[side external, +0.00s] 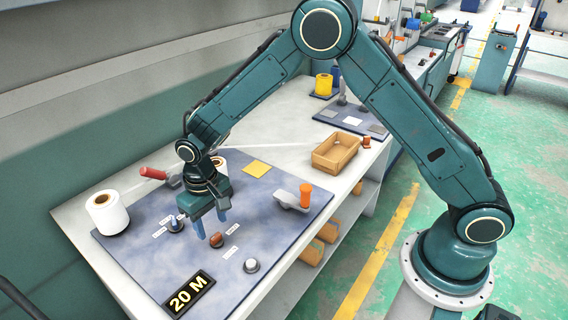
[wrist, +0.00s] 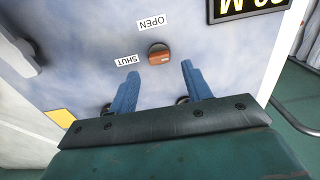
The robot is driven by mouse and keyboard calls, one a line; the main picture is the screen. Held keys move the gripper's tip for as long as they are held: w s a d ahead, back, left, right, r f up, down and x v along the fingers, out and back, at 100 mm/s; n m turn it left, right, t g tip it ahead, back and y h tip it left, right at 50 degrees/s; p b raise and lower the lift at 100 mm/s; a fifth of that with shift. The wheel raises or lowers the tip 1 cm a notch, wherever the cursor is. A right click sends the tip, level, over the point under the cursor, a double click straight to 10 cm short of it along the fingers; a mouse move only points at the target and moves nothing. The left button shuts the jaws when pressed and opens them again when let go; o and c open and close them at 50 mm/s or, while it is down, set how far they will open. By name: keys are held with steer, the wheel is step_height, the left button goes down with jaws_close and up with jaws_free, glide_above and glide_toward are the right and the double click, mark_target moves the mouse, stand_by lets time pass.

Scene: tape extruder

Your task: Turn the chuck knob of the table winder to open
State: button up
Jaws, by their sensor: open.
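The chuck knob (side external: 215,241) is a small orange-brown knob on the blue-grey panel (side external: 150,262) of the table winder. It also shows in the wrist view (wrist: 158,53), between the white OPEN label (wrist: 152,22) and SHUT label (wrist: 128,61). My gripper (side external: 212,224) points down over the panel, its two blue fingers apart and empty. In the wrist view, my gripper (wrist: 160,72) has its fingertips just below the knob in the picture, one to each side. The fingers appear clear of the knob. Their height above the panel is hard to tell.
A white roll (side external: 106,212) stands at the panel's left. A red-handled lever (side external: 153,173) is behind, and an orange-topped lever (side external: 305,196) stands at right. A cardboard box (side external: 335,152) sits beyond.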

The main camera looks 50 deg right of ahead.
mark_target(214, 235)
steer(key=shift+f, duration=1.85)
steer(key=c, duration=1)
